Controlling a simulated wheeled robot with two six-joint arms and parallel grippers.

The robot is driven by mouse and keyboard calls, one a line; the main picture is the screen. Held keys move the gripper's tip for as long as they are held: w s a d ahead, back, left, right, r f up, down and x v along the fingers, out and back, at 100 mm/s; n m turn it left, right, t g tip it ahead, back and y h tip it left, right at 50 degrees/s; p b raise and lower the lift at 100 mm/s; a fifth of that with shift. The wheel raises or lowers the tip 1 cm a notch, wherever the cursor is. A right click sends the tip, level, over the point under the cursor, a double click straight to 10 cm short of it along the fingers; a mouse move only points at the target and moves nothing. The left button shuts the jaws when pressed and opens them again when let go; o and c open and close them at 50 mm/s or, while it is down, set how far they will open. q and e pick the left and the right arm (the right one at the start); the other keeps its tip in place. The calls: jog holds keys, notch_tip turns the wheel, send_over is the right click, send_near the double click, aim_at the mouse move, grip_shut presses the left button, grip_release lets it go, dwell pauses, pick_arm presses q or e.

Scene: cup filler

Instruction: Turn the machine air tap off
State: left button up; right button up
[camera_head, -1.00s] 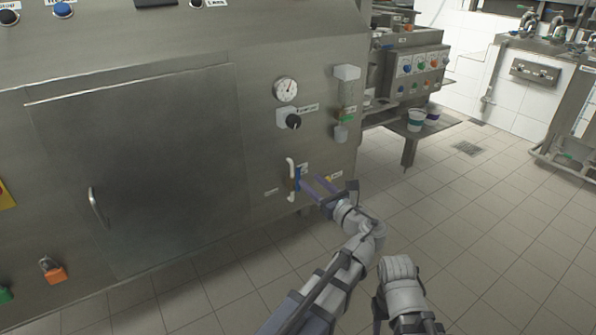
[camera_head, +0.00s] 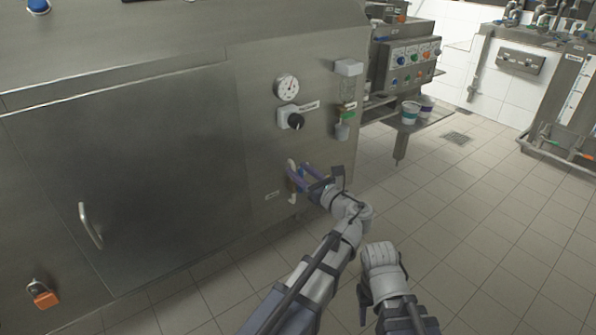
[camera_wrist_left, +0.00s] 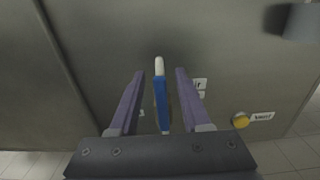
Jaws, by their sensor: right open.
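The air tap shows in the left wrist view as a narrow blue handle (camera_wrist_left: 161,100), standing upright along the steel panel with a white end above it. My left gripper (camera_wrist_left: 160,73) is open, with one purple finger on each side of the blue handle and a visible gap on both sides. In the head view my left gripper (camera_head: 301,167) is at the lower right of the machine front and mostly hides the tap.
The steel machine front has a gauge (camera_head: 287,87), a black knob (camera_head: 295,120) and a door handle (camera_head: 90,225). Cups (camera_head: 410,112) stand on a side shelf.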

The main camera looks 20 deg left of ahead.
pick_arm(q)
grip_shut()
dwell(1.2)
